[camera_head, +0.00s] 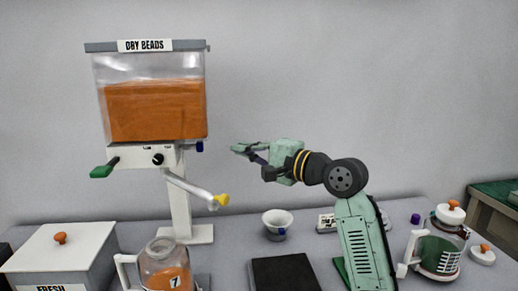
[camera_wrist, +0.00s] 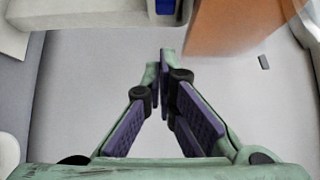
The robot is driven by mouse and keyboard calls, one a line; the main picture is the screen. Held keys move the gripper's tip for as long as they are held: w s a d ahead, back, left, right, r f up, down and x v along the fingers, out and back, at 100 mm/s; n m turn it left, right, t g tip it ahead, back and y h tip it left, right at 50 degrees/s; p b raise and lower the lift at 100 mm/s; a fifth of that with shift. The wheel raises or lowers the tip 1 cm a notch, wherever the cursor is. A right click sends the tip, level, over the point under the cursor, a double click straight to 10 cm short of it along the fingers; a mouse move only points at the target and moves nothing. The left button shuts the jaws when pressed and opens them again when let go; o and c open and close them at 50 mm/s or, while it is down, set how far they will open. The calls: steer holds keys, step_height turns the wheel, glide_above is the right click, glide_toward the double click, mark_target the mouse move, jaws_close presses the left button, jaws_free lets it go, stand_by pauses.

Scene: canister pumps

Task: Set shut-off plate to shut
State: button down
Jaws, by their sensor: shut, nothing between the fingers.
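The dispenser marked DRY BEADS has a clear hopper (camera_head: 155,100) of orange beads above a white body (camera_head: 140,157). A green handle (camera_head: 104,169) sticks out at the body's left, and a blue tab (camera_head: 199,146) shows at its right end. I cannot tell for sure which of these belongs to the shut-off plate. My gripper (camera_head: 237,149) is shut and empty, to the right of the blue tab and apart from it. In the wrist view my fingertips (camera_wrist: 159,62) meet, with a blue part (camera_wrist: 165,7) at the top edge beyond them.
A white spout with a yellow tip (camera_head: 221,199) slopes down below my gripper. A numbered jar (camera_head: 165,266) and a white FRESH box (camera_head: 62,254) stand at the left. A small bowl (camera_head: 277,222), a black pad (camera_head: 285,273) and a green-filled jug (camera_head: 438,250) stand to the right.

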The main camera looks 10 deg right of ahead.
mark_target(200, 146)
steer(key=a, duration=0.2)
steer(key=w+a+p, duration=0.1)
steer(key=a, duration=0.2)
steer(key=shift+w+a+p, duration=0.3)
steer(key=shift+w+a, duration=0.05)
steer(key=a+p, duration=0.1)
steer(key=a, duration=0.2)
steer(key=shift+a, duration=0.4)
steer(key=shift+d+p, duration=0.1)
steer(key=shift+p, duration=0.3)
